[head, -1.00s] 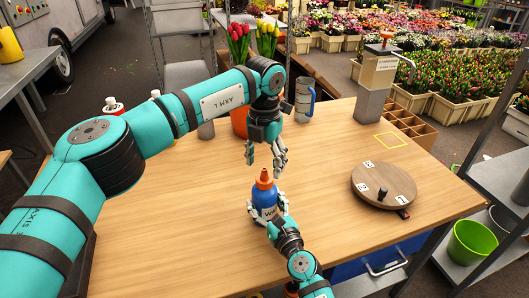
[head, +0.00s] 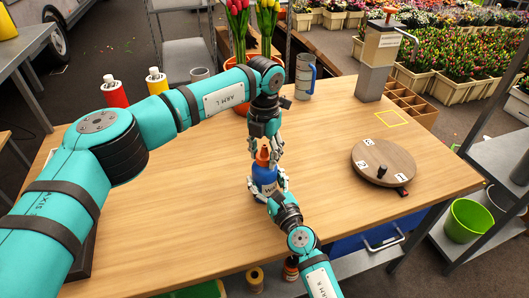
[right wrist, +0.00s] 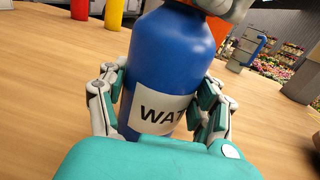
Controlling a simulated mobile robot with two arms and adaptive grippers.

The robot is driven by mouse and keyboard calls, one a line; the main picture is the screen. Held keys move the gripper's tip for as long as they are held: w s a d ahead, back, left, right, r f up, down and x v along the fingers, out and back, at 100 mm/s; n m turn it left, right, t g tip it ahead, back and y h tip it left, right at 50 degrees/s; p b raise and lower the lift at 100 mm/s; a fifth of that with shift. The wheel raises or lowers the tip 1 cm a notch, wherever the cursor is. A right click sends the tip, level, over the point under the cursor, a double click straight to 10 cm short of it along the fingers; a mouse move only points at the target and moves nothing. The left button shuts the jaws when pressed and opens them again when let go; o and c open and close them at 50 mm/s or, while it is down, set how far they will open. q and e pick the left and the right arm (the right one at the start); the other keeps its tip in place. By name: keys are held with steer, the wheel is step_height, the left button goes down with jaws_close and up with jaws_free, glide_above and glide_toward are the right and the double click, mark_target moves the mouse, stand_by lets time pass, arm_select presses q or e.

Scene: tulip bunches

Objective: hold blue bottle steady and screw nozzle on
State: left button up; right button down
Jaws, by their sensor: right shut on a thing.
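The blue bottle (head: 265,178) stands upright on the wooden table, with an orange nozzle (head: 263,155) at its top. My right gripper (head: 268,186) is shut around the bottle's body. In the right wrist view the blue bottle (right wrist: 170,60) shows a white label with "WAT" visible, and the right gripper's fingers (right wrist: 160,108) press on both sides. My left gripper (head: 265,150) points down over the bottle, its fingers around the orange nozzle. Whether they grip it is hidden. The nozzle's seat on the neck is also hidden.
A round wooden turntable (head: 384,161) sits to the right. A grey pump dispenser (head: 378,65) and a grey mug (head: 304,78) stand at the back. Red (head: 114,93) and yellow (head: 157,82) bottles stand behind my left arm. The table between bottle and turntable is clear.

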arm_select(q)
steer(key=c, duration=0.5)
steer(key=o, duration=1.4)
steer(key=shift+r, duration=0.1)
step_height(320, 180, up, 12)
steer(key=shift+f, duration=0.1)
arm_select(e)
steer(key=shift+c, duration=0.6)
jaws_free()
